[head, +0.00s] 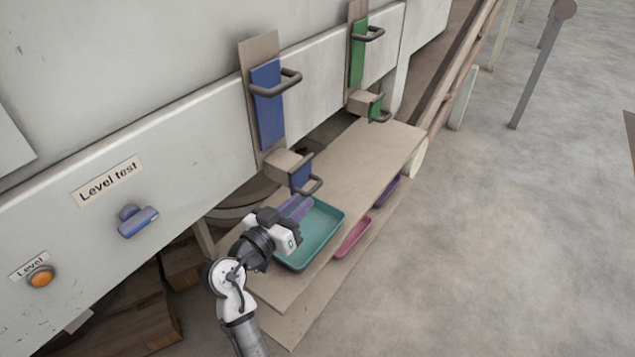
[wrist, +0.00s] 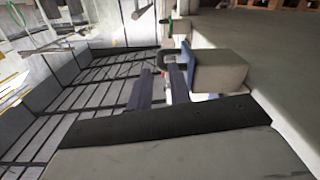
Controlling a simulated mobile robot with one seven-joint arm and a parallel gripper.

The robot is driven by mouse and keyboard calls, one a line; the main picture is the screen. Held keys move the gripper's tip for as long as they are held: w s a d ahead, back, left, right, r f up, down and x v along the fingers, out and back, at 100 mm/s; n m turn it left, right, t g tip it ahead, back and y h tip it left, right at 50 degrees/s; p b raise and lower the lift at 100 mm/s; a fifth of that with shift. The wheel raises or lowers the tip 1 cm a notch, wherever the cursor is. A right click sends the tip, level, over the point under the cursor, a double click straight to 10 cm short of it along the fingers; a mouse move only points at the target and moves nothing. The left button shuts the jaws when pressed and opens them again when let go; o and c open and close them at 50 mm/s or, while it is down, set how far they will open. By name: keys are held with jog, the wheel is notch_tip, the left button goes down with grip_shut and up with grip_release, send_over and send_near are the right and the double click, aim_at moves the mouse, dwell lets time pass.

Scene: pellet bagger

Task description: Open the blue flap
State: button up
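The blue flap (head: 301,175) sits against the end of a beige spout (head: 285,164) and looks closed, with a dark bar handle (head: 313,187) on its front. In the wrist view, the flap (wrist: 188,66) is seen edge-on against the spout (wrist: 220,74), its handle (wrist: 168,58) sticking out to the left. My gripper (head: 300,206) is just below the handle in the head view, over a teal tray. In the wrist view, my gripper (wrist: 160,74) has its two purple fingers apart, with the handle beyond their tips. Nothing is between the fingers; contact with the handle is not clear.
A tall blue panel with a handle (head: 267,105) is above the spout. A similar green panel (head: 358,52) and green flap (head: 376,108) are farther right. The teal tray (head: 323,237) stands on a shelf (head: 372,150), with pink (head: 352,237) and purple trays below.

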aim_at(317, 184)
jog(key=p+x, duration=0.1)
jog(key=x, duration=0.6)
jog(key=shift+d, duration=0.1)
grip_shut()
